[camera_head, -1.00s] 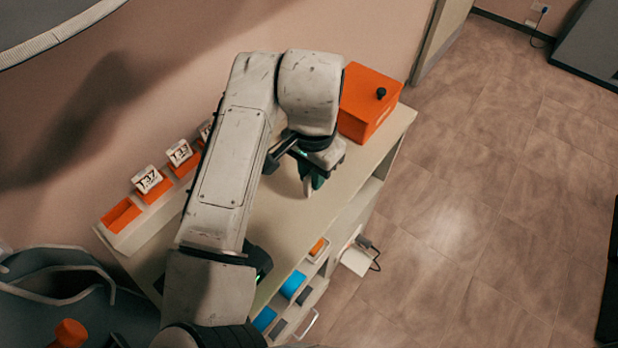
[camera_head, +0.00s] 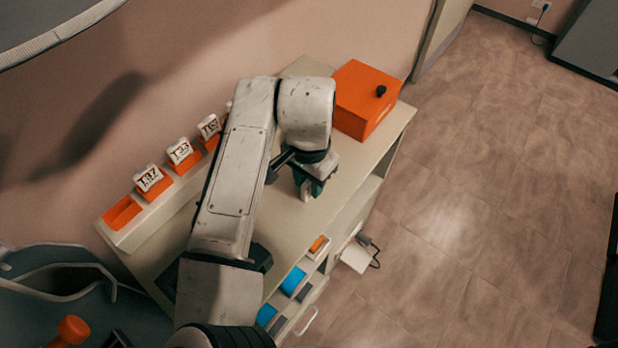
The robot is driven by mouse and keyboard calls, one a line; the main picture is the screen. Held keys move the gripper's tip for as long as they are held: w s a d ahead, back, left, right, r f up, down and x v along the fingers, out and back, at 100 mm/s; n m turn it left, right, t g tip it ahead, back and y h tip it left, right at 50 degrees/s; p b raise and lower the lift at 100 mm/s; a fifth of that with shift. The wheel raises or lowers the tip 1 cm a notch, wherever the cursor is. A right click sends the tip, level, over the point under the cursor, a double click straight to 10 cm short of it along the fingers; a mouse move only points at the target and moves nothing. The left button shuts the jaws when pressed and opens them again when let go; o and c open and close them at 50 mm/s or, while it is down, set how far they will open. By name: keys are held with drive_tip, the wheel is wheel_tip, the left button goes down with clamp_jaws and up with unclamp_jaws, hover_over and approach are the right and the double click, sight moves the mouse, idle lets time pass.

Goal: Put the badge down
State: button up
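My gripper (camera_head: 309,187) points down over the worktop, right of my arm and in front of the orange box. Its dark green fingers are close around a small white piece, which looks like the badge (camera_head: 306,193); only its edge shows. I cannot tell whether it touches the worktop. White badges stand in the orange slots of a rack along the wall: one marked T37 (camera_head: 148,178), one marked T33 (camera_head: 180,151) and another (camera_head: 209,126) partly legible. The front-left slot (camera_head: 122,213) is empty. My arm hides the rack's far end.
The worktop (camera_head: 345,176) is clear right of my gripper. An orange box with a black knob (camera_head: 366,98) stands at its far end. A side shelf holds blue items (camera_head: 293,281). An orange dumbbell-like object (camera_head: 70,330) is at lower left. Open floor lies to the right.

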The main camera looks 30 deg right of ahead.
drive_tip(key=shift+o, duration=0.7)
drive_tip(key=shift+r, duration=0.1)
wheel_tip(320, 180, up, 12)
drive_tip(key=s+d+f+n+t+h, duration=0.1)
drive_tip(key=d+f+n+t+h, duration=0.15)
drive_tip(key=d, duration=0.65)
drive_tip(key=s+d+f+n+t+h, duration=0.1)
drive_tip(key=d+f+n+h, duration=0.2)
drive_tip(key=d, duration=0.6)
drive_tip(key=s+a+f+n+g+y, duration=0.1)
drive_tip(key=s+a+f+n, duration=0.3)
drive_tip(key=s+f, duration=0.5)
drive_tip(key=s+a+f+n+g+y, duration=0.1)
drive_tip(key=s+a+f+n+y, duration=0.3)
drive_tip(key=s+a+f, duration=0.3)
drive_tip(key=s+f+b, duration=0.1)
drive_tip(key=s+f, duration=0.2)
